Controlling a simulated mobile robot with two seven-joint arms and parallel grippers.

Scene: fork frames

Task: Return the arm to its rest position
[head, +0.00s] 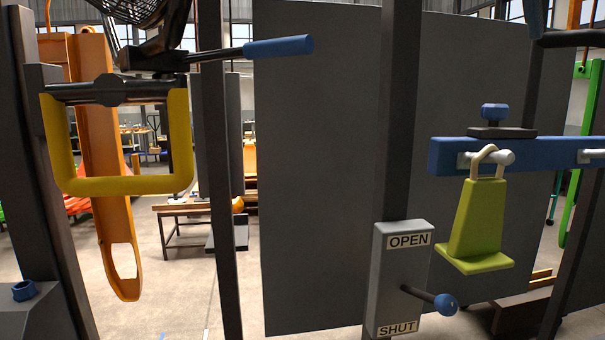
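Neither of my grippers shows in the head view, and I cannot make out either of my arms. A lever with a blue handle (279,47) points right from a black mechanism at the upper left. A yellow U-shaped handle (118,185) hangs below it from a dark bar. A grey switch box (402,267) carries the labels OPEN at the top and SHUT at the bottom. Its short lever ends in a blue knob (446,305) and slants down to the right. A yellow-green weight-like piece (475,225) hangs by its loop from a peg on a blue rail (447,156).
A large grey panel (320,190) fills the middle behind dark upright posts (397,120). An orange slotted part (108,190) hangs at the left. A low table (185,207) stands farther back on the open floor. A blue knob (494,112) sits above the rail.

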